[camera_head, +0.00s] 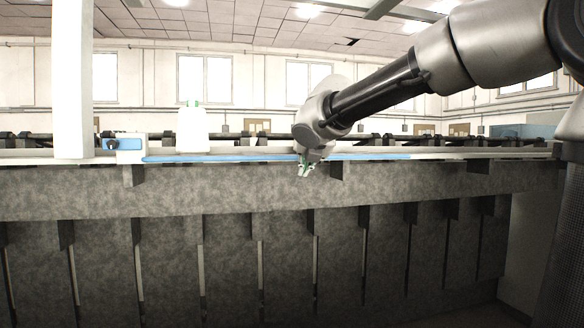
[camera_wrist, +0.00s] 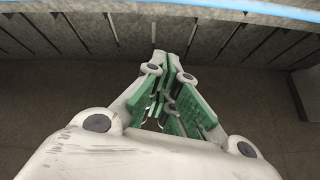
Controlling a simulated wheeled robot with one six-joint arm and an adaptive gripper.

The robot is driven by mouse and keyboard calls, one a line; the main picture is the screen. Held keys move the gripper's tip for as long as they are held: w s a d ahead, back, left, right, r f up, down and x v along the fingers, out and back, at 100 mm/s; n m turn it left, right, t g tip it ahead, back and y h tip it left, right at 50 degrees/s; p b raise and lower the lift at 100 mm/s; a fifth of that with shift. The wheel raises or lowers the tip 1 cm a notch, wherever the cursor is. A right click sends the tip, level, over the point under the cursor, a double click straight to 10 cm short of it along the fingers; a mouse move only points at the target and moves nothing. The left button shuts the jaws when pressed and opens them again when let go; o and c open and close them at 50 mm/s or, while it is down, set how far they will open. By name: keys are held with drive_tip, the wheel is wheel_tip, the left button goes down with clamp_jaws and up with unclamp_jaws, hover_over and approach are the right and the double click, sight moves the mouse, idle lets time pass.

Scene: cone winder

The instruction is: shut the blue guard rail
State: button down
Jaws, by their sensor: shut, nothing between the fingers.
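The blue guard rail (camera_head: 225,158) shows in the head view as a long, thin blue strip along the top front edge of the machine. My arm crosses in front of part of it. In the wrist view the rail (camera_wrist: 262,9) runs as a blue band across the top. My gripper (camera_head: 304,174) hangs in front of the rail, with its tips just below the rail's level. In the wrist view my gripper (camera_wrist: 168,60) has its green-padded fingers together at the tips, with nothing between them. I cannot tell whether it touches the rail.
The grey machine front (camera_head: 215,190) spans the view below the rail, with several vertical slats beneath. A white post (camera_head: 73,80) rises at the left, beside a blue and white block (camera_head: 124,144). A white container (camera_head: 192,128) stands behind the rail. Bare floor (camera_wrist: 50,125) shows below the gripper.

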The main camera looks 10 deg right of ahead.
sight(289, 158)
drive_tip(key=w+f+n, duration=0.3)
drive_tip(key=w+f, duration=0.3)
drive_tip(key=w, duration=0.3)
drive_tip(key=shift+w+a+r, duration=0.1)
drive_tip(key=shift+w+r, duration=0.05)
drive_tip(key=shift+r, duration=1)
drive_tip(key=shift+w+r, duration=0.1)
drive_tip(key=shift+r, duration=1.05)
drive_tip(key=shift+a, duration=0.1)
